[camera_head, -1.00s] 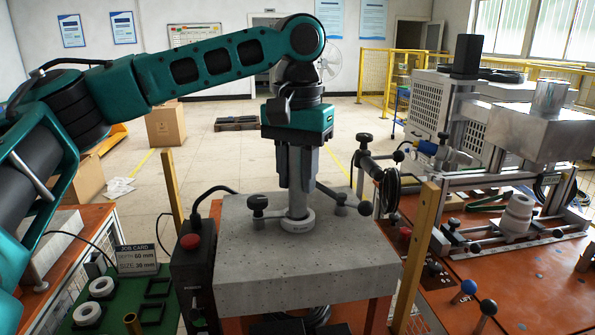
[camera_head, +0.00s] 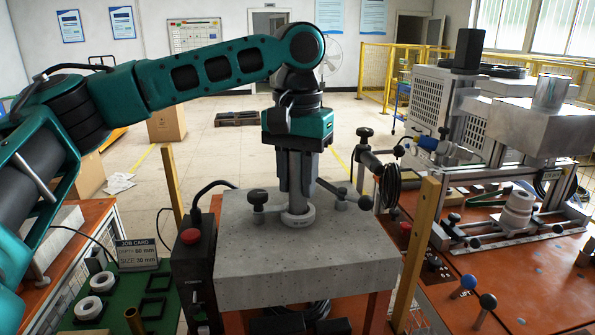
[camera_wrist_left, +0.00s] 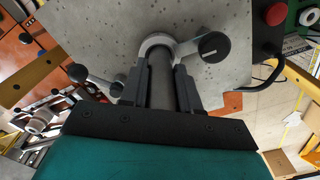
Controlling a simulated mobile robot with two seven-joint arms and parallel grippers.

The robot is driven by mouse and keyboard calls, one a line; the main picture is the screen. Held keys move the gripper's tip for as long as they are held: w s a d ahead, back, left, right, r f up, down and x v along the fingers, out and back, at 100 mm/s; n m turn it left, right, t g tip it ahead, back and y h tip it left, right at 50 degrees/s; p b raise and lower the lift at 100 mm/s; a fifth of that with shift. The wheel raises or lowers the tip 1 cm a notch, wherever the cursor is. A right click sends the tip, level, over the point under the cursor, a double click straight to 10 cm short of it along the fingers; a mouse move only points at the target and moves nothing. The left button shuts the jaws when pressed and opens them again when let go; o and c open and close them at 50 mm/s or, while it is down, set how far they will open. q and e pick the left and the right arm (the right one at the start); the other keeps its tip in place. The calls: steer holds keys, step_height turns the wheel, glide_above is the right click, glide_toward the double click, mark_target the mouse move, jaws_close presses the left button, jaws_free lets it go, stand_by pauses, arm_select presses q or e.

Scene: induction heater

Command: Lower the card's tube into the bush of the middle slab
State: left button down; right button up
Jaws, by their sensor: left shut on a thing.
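My left gripper (camera_head: 297,192) points straight down over the middle slab (camera_head: 350,250). It is shut on a grey upright tube (camera_head: 298,205), which also shows between the fingers in the left wrist view (camera_wrist_left: 161,85). The tube's lower end is at the pale ring-shaped bush (camera_head: 299,220) on the slab's top. The bush also shows in the left wrist view (camera_wrist_left: 157,39). The tube looks upright and in line with the bush; how deep it sits inside is hidden. The job card (camera_head: 136,254) stands at the left, with "60 mm" and "30 mm" on it. My right gripper is not in view.
Black-knobbed clamps (camera_head: 258,200) stand beside the bush, close to my fingers. A box with a red button (camera_head: 190,236) stands left of the slab. A yellow post (camera_head: 417,240) rises at its right. White rings (camera_head: 89,307) lie on the green board.

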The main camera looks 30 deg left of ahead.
arm_select(q)
steer(key=shift+f, duration=1.15)
steer(key=c, duration=0.7)
jaws_free()
steer(key=shift+c, duration=0.2)
step_height(320, 180, up, 13)
steer(key=shift+f, duration=0.1)
